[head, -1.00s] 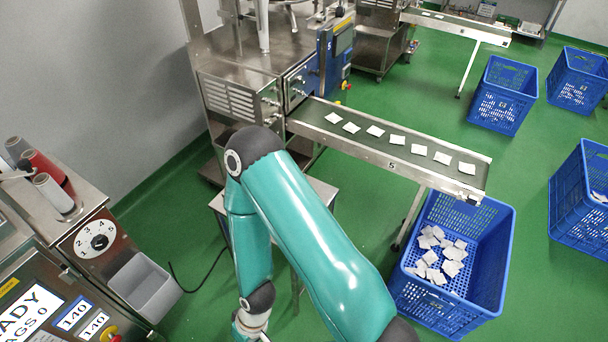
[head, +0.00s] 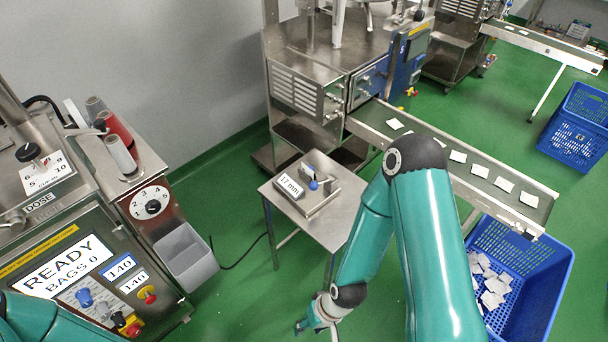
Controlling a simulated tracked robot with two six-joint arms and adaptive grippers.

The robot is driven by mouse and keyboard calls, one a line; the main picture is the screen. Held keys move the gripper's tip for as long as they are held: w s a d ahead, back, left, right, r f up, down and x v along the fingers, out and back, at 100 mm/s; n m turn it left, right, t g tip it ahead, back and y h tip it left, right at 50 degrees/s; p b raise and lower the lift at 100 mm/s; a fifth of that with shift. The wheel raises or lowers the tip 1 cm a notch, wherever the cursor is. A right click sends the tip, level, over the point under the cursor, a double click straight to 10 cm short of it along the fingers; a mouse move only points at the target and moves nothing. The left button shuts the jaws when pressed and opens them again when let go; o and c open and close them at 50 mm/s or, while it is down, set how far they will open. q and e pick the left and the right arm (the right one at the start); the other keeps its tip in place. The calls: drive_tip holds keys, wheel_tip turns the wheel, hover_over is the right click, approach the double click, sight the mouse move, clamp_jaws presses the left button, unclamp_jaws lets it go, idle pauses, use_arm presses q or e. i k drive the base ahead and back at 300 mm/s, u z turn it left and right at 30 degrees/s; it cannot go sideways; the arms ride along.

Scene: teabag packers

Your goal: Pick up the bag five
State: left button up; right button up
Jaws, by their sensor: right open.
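Small white square bags lie in a row on the conveyor (head: 487,195), from one near the machine (head: 394,124) to one at the far right end (head: 529,200). Part of the row is hidden behind my right arm. More white bags lie heaped in the blue crate (head: 545,290) below the conveyor's end. I see no marking that tells which bag is five. My right gripper (head: 316,331) is low at the bottom edge, left of the crate and well apart from all bags. It is open and partly cut off. Only a piece of my left arm shows at bottom left.
A small steel table (head: 335,228) with a block labelled 17 mm stands left of my right arm. A control panel reading READY, BAGS 0 (head: 65,265), a dial (head: 152,202) and a grey bin (head: 186,256) are at left. Green floor is free between.

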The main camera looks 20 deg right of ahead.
sight(307, 170)
drive_tip(key=z, duration=0.1)
drive_tip(key=i, duration=1)
drive_tip(key=u, duration=0.1)
